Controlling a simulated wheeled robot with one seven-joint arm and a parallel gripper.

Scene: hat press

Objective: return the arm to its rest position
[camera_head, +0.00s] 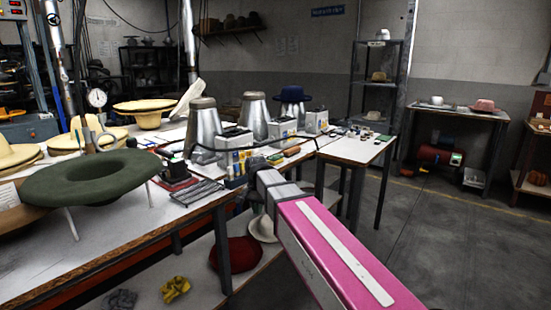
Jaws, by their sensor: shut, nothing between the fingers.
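My arm (322,245) comes in from the lower right, pink with a white strip along its top. It reaches toward the middle of the picture, over the right end of the front workbench (185,225). My gripper (255,163) is the small dark part at its far end, shut and holding nothing. Its fingers are too small and dark to make out singly. Whether it touches anything on the bench, I cannot tell.
A green felt hat (88,178) rests on thin legs at the bench's left. Metal hat forms (204,125) and white boxes (236,140) stand behind my gripper. A red hat (236,256) lies on the lower shelf. Open floor (440,240) lies to the right.

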